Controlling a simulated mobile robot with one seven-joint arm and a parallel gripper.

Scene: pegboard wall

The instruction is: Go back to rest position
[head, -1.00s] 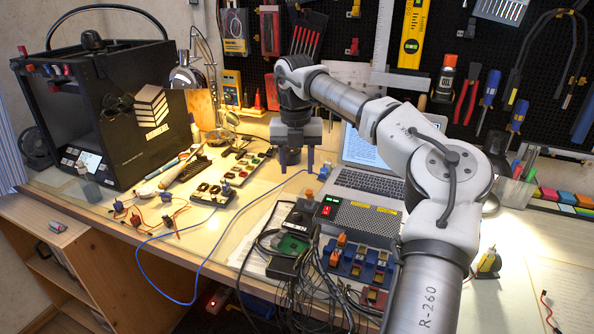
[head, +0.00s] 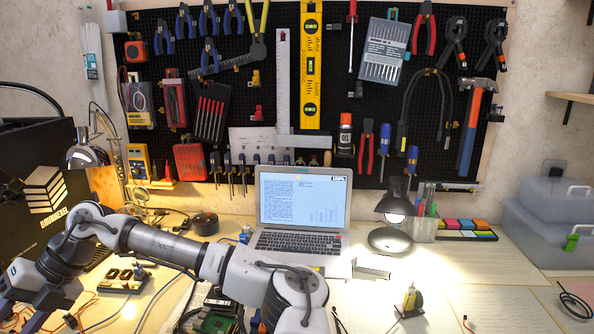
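My arm reaches in from the bottom middle of the head view and stretches left above the workbench (head: 455,262).
An open laptop (head: 302,210) stands at the middle back. A lit desk lamp (head: 393,215) is to its right. A pegboard (head: 270,60) full of tools covers the wall. Grey storage boxes (head: 550,225) stand at right.

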